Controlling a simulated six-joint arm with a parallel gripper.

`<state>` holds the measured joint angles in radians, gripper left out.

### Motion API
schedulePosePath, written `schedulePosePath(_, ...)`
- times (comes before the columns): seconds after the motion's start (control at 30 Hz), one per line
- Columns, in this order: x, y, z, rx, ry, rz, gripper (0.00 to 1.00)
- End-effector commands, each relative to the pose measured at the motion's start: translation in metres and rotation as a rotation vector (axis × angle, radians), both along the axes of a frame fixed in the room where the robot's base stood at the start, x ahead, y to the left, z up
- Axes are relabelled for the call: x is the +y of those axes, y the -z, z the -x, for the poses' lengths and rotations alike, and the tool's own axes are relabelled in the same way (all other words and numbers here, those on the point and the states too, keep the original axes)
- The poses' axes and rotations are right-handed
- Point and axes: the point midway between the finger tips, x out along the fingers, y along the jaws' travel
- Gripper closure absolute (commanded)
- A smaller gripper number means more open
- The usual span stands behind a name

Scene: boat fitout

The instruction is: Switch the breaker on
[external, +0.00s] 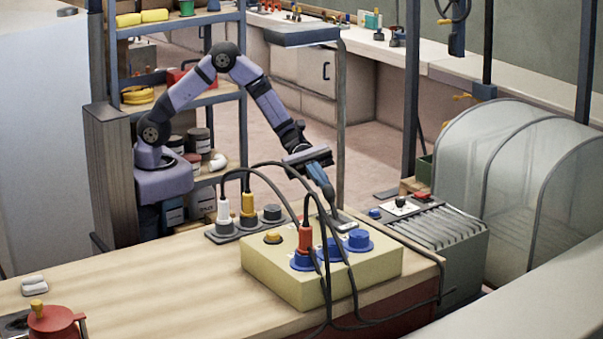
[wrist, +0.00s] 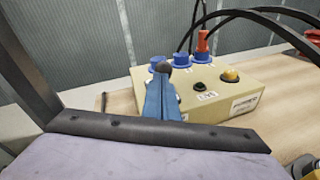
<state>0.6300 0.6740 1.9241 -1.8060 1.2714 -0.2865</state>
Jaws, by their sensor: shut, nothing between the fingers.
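A cream power box (external: 277,275) sits on the wooden bench. Its top bears blue sockets (external: 358,240), an amber knob (external: 273,237) and a red plug (external: 305,240) standing in one socket. My gripper (external: 330,195) is shut and empty, pointing down over the far side of the box. In the wrist view its blue fingers (wrist: 165,72) cover part of the box top. A black round control (wrist: 199,87) with a white label (wrist: 207,96) shows right of the fingers. I cannot tell which part is the breaker, or whether the fingertips touch the box.
Black cables (external: 268,166) arch close to my gripper and over the box. A grey socket strip (external: 236,230) with white and yellow plugs stands left of the box. A grey ribbed unit (external: 440,232) stands to the right. The bench's left part is mostly clear.

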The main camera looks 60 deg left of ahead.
Motion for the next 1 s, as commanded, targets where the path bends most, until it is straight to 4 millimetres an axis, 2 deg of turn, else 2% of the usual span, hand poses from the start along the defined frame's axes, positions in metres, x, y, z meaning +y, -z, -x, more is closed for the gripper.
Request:
schedulePosePath(0.17, 0.001, 0.001, 0.0, 0.001, 0.001, -0.001, 1.0)
schedulePosePath(0.37, 0.012, 0.011, -0.007, 0.001, -0.002, -0.001, 1.0)
schedulePosePath(0.53, 0.033, 0.026, -0.018, 0.0, -0.004, 0.0, 1.0)
schedulePosePath(0.8, 0.083, 0.01, -0.032, -0.002, -0.005, 0.001, 1.0)
schedulePosePath(1.0, 0.11, 0.002, -0.039, 0.0, -0.003, 0.001, 1.0)
